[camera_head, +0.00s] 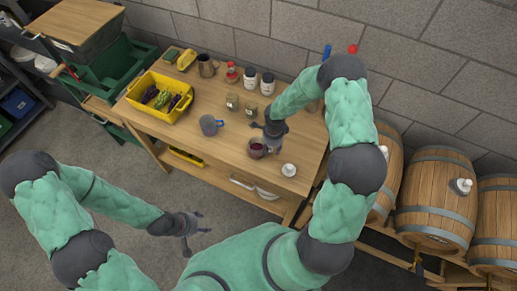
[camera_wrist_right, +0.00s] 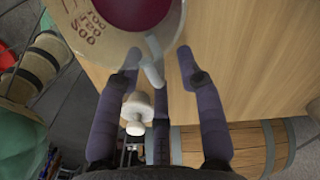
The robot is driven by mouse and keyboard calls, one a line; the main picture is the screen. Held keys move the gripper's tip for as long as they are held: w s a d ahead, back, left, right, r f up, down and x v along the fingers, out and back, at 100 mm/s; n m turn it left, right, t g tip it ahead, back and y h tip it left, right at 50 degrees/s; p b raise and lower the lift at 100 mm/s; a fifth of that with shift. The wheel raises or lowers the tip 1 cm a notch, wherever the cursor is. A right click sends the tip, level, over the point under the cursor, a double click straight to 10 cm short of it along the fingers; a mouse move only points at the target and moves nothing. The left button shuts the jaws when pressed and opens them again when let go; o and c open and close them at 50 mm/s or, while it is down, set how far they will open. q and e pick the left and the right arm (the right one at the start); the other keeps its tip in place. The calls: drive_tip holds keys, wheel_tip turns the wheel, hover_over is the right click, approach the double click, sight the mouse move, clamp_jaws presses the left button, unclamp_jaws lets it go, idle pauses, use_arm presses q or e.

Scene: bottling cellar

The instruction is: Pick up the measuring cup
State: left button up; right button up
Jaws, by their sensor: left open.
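The measuring cup (camera_head: 256,150) is clear, holds dark red liquid and stands on the wooden table near its front edge. In the right wrist view its marked glass wall (camera_wrist_right: 85,28) fills the top, with the handle (camera_wrist_right: 152,68) pointing down between my fingers. My right gripper (camera_head: 270,135) is right beside the cup. In its wrist view the fingers (camera_wrist_right: 158,62) are spread around the handle, with gaps visible on both sides. My left gripper (camera_head: 193,225) is open and empty, in front of the table and away from the cup.
A blue-grey mug (camera_head: 209,125) stands left of the cup, and a white round item (camera_head: 289,170) lies to the right. Small jars (camera_head: 232,102) and white-labelled bottles (camera_head: 250,77) stand behind. A yellow crate (camera_head: 159,97) is at the left.

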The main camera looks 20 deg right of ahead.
clamp_jaws()
drive_tip(key=shift+r, duration=0.2)
